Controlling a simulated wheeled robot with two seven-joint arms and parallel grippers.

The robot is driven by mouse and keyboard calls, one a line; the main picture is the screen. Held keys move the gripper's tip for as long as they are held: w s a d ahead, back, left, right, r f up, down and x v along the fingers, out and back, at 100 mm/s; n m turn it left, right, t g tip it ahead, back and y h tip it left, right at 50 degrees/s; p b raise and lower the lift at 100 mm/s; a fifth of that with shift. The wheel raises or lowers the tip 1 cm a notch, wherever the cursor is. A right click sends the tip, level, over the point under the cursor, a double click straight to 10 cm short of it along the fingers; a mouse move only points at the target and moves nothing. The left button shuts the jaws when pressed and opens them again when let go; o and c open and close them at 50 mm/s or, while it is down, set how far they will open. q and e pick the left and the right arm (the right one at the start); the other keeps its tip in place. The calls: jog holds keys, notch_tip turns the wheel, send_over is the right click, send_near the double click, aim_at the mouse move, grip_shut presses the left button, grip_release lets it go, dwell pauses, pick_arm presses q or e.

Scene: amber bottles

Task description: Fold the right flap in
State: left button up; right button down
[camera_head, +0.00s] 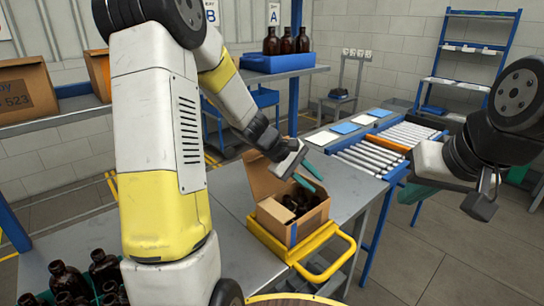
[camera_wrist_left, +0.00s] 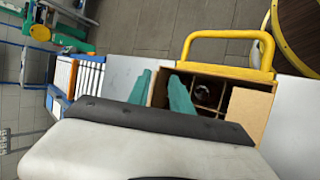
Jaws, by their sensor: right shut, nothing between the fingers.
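Amber bottles (camera_head: 299,200) stand inside; the left wrist view shows one bottle (camera_wrist_left: 203,92) among the dividers. A tall flap (camera_head: 262,180) stands up at the box's far left side. A near flap (camera_wrist_left: 250,110) lies over part of the opening. I cannot clearly make out the right flap. My left gripper (camera_head: 309,176) is open above the far part of the box, its teal fingers apart and empty. My right gripper (camera_head: 482,206) is shut and empty, well right of the box.
The yellow handle (camera_head: 345,262) sticks out on the box's right. A roller conveyor (camera_head: 375,152) lies behind to the right. More bottles (camera_head: 65,283) stand at the lower left. A blue tray with bottles (camera_head: 275,62) sits on the back shelf. Grey table (camera_head: 232,190) is bare left of the box.

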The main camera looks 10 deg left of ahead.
aim_at(312, 181)
pick_arm(q)
jog(key=w+f, duration=0.4)
jog(key=shift+w+a+f, duration=0.15)
jog(key=shift+w+a, duration=0.05)
jog(key=shift+w, duration=0.15)
jog(key=shift+w+d+r+g+y, duration=0.15)
jog(key=shift+d+r+g+y, duration=0.15)
jog(key=shift+g+y, duration=0.1)
jog(key=g+y, duration=0.1)
jog(key=w+n+g+y, duration=0.1)
jog(key=g, duration=0.1)
jog(key=d+g+y, duration=0.1)
jog(key=shift+w+r+y, duration=0.25)
jog(key=shift+w+y, duration=0.05)
jog(key=shift+w, duration=0.05)
jog(key=s+a+r+m+t, duration=0.1)
jog(key=s+a+r, duration=0.2)
jog(key=r, duration=0.4)
jog(key=s+a+r+m+t, duration=0.1)
jog(key=s+a+r, duration=0.15)
jog(key=r, duration=0.55)
jog(key=s+a+r+m+t, duration=0.2)
jog(key=s+m, duration=0.1)
jog(key=s, duration=0.7)
jog(key=s+a+r+m+t+y, duration=0.1)
jog(key=s+a+r+m+t, duration=0.1)
jog(key=s, duration=0.8)
jog(key=shift+a+m+t, duration=0.4)
jog(key=shift+a+m, duration=0.35)
jog(key=shift+m, duration=0.45)
